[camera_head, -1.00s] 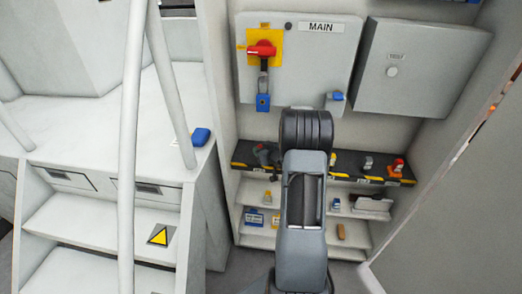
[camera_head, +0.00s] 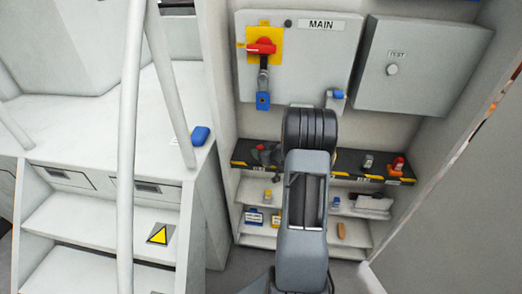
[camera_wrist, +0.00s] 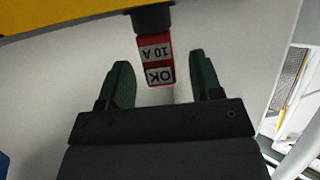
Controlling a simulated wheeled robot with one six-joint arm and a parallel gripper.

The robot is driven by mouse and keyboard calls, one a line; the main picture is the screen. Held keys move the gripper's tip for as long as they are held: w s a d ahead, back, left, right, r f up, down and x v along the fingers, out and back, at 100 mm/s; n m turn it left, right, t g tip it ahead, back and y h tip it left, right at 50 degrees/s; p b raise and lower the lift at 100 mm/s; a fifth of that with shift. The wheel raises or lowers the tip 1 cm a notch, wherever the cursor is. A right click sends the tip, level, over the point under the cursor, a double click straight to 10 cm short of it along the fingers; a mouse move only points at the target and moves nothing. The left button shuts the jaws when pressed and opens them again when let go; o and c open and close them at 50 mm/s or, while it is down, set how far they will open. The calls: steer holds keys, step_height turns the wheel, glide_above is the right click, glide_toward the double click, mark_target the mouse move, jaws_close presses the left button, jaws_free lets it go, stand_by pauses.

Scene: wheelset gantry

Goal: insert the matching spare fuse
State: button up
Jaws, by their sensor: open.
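In the wrist view a small red block (camera_wrist: 157,60), likely a fuse, carries white labels reading "10 A" and "OK", upside down. A dark end joins it at the top, near a yellow edge. My gripper (camera_wrist: 163,80) is open, with one dark green finger on each side of the block. Gaps show between the block and both fingers. In the head view my arm hides the gripper and this block. The grey MAIN cabinet (camera_head: 295,75) has a red switch handle (camera_head: 262,46) on a yellow plate.
A grey TEST box (camera_head: 420,68) is right of the cabinet. Below, a black shelf (camera_head: 348,170) with yellow marks holds small items, including a red-orange one (camera_head: 397,166). Lower white shelves hold more. White stairs with a handrail (camera_head: 128,150) stand left; a wall panel (camera_head: 450,190) bounds the right.

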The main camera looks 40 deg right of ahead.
steer(key=v, duration=1.2)
steer(key=shift+p, duration=0.4)
steer(key=shift+s+r, duration=0.1)
